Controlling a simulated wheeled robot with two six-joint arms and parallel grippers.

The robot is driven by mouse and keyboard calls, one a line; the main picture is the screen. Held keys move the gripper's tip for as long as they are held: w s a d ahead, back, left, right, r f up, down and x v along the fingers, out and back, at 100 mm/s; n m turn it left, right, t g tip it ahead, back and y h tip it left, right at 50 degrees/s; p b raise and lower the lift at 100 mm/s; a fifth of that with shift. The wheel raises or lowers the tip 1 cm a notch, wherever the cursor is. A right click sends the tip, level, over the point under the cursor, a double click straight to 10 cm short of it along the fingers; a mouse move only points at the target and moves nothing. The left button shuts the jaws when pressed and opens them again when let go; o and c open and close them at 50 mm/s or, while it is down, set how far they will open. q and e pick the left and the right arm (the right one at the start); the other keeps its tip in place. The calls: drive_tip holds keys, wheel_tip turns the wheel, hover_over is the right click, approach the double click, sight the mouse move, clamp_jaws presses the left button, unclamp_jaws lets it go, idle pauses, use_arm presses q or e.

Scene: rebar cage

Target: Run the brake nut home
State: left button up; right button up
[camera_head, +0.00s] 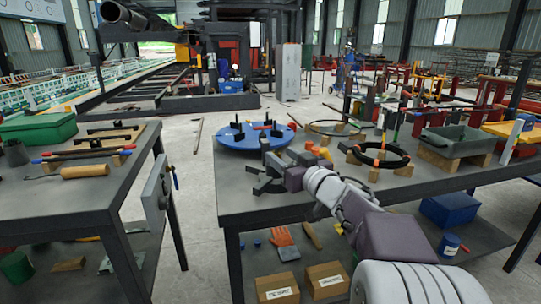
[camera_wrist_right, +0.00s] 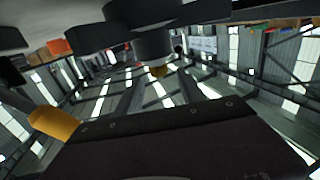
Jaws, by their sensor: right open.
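A round blue plate (camera_head: 253,137) with black upright posts and a small red piece lies on the right-hand bench. I cannot pick out the brake nut for certain. My right gripper (camera_head: 266,178) is open, with its dark fingers above the near left part of that bench, just in front of the blue plate. Nothing shows between its fingers in the head view. In the right wrist view a dark stepped cylinder (camera_wrist_right: 152,47) with a yellow tip hangs near the top. A large dark block fills the bottom; I cannot tell what it belongs to. My left gripper is not in view.
Black rings (camera_head: 378,155) on wooden blocks and a grey-green tray (camera_head: 458,141) stand right of my arm. The left bench (camera_head: 60,209) holds a green box (camera_head: 38,128) and tools. An open floor gap separates the benches. Gloves and cartons lie on the lower shelf.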

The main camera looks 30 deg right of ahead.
sight(274, 151)
drive_tip(key=w+b, duration=0.1)
drive_tip(key=w, duration=0.5)
drive_tip(key=shift+w+a+f+b, duration=0.1)
drive_tip(key=shift+w+f+b, duration=0.05)
drive_tip(key=shift+b, duration=0.25)
drive_tip(key=shift+w, duration=0.25)
drive_tip(key=shift+c, duration=0.3)
clamp_jaws()
